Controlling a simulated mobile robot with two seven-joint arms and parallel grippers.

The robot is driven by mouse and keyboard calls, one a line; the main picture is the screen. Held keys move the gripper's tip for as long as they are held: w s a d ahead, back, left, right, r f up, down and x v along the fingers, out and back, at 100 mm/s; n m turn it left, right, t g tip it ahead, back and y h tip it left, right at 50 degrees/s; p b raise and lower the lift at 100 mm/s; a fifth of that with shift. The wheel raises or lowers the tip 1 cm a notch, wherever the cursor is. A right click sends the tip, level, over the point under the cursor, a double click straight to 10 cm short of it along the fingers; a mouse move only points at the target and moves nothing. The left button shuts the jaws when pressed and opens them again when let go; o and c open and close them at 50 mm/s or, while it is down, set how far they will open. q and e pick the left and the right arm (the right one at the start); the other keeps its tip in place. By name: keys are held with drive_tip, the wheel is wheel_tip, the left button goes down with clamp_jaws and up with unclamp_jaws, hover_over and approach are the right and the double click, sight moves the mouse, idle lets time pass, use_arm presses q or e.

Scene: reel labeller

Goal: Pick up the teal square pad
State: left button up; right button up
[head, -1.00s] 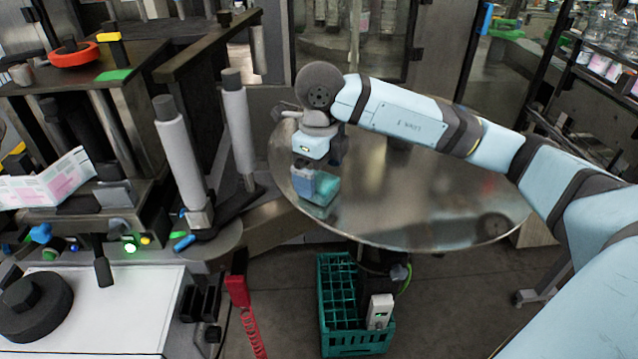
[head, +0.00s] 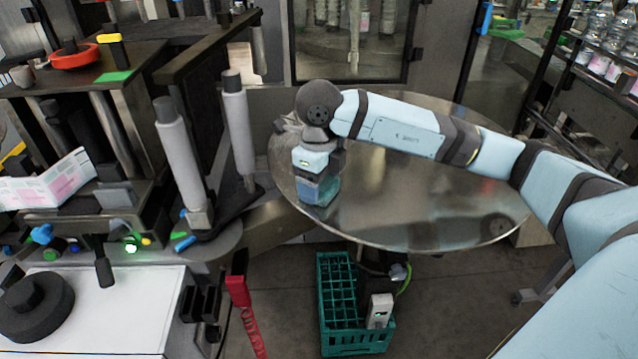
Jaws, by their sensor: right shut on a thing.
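The teal square pad (head: 326,194) lies at the left side of the round metal table, partly covered by my right gripper. My right gripper (head: 320,177) points down, low over the tabletop, and is shut on the pad. The fingertips are small and partly hidden, and the shiny top mirrors the gripper there, so the exact grip is hard to see. Whether the pad touches the table I cannot tell. My left gripper is not in view.
The round metal table (head: 430,205) is otherwise mostly clear. Grey rollers (head: 181,155) stand to its left. A green square (head: 114,76) and a red ring (head: 74,56) lie on the left machine's top. A teal crate (head: 335,340) stands below the table.

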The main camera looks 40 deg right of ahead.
wheel_tip(320, 180, up, 20)
idle(0.5)
drive_tip(key=o, duration=0.4)
drive_tip(key=c, duration=0.3)
drive_tip(key=shift+d+f, duration=0.1)
